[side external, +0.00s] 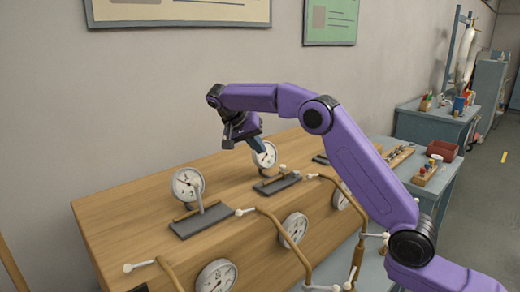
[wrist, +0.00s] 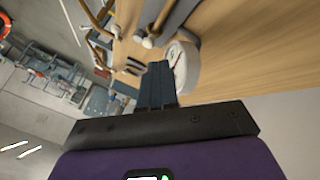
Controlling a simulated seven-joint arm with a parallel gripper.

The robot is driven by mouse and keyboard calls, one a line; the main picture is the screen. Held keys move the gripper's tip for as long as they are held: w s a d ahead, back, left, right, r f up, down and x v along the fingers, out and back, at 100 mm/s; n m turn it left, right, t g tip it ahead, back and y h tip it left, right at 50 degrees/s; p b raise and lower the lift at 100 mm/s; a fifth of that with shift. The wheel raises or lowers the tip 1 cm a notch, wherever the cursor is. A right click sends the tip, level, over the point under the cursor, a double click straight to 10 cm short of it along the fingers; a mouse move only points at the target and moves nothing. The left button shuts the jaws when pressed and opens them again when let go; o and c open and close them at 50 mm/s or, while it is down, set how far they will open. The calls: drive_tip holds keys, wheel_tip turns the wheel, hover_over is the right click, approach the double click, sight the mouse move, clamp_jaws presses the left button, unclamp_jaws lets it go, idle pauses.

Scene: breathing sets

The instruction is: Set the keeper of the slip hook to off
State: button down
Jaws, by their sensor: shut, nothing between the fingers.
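My gripper (side external: 259,146) is shut and empty, above the sloped wooden panel (side external: 130,215) and in front of a white round gauge (side external: 268,159). In the wrist view its closed dark fingers (wrist: 157,68) point up the picture, with the gauge (wrist: 186,66) just to their right. Several dark grey plates lie on the panel: a near-left one (side external: 205,222) with a grey upright lever (side external: 199,198), a middle one (side external: 276,184), and a farther one partly hidden by my arm. I cannot tell which fitting is the slip hook, or its keeper's position.
Another gauge (side external: 187,184) stands at the left, and more gauges (side external: 216,276) sit on the panel's front face. Brown pipes with white ends (side external: 270,215) stick out in front. A blue-grey bench with a red bin (side external: 442,150) stands behind my arm. Air above the panel's left is clear.

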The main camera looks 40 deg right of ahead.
hover_over(274, 180)
drive_tip(key=a, duration=0.1)
drive_tip(key=f, duration=0.6)
drive_tip(key=shift+w+f, duration=0.25)
drive_tip(key=shift+f, duration=0.15)
drive_tip(key=shift+s+d, duration=0.3)
drive_tip(key=shift+d, duration=0.15)
drive_tip(key=shift+r, duration=0.1)
